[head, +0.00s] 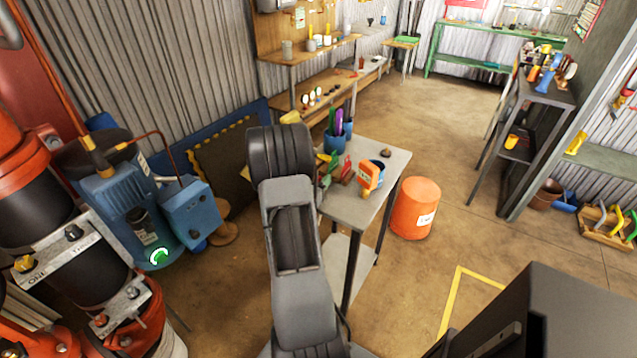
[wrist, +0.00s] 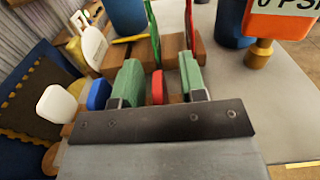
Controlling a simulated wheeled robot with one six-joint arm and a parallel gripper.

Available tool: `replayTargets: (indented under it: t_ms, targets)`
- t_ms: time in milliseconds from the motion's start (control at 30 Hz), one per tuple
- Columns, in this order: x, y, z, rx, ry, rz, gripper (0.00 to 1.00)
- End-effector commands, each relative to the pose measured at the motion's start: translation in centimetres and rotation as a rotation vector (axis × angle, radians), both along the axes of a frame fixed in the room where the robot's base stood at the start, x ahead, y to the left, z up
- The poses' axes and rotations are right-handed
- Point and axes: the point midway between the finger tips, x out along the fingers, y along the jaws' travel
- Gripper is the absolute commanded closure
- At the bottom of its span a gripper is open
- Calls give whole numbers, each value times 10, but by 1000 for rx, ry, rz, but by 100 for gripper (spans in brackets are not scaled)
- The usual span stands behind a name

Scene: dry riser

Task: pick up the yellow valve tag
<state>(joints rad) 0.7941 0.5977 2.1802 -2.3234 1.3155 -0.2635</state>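In the wrist view, a pale cream-yellow tag (wrist: 95,46) stands upright in a wooden block at the upper left and may be the yellow valve tag; its colour is washed out. A green tag (wrist: 153,35) and a red tag (wrist: 190,25) stand in wooden blocks to its right. My gripper (wrist: 158,82) is open, its green-padded fingers apart. A small red piece (wrist: 157,93) shows between the fingers, with gaps on both sides. In the head view my arm hides the gripper and part of the table (head: 388,198).
An orange gauge (wrist: 283,17) and a blue cup (wrist: 232,25) stand to the right. An orange bucket (head: 415,208) stands beside the table.

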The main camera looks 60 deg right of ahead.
Motion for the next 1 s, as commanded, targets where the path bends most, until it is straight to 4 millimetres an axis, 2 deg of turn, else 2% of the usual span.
replayTargets:
  t_ms: [100, 333, 733, 1000]
  targets:
    - [0, -6, 0, -1, 0, 0, 62]
    - [0, -7, 0, -1, -1, 0, 62]
    - [0, -6, 0, -1, -1, 0, 99]
    - [0, -7, 0, -1, -1, 0, 100]
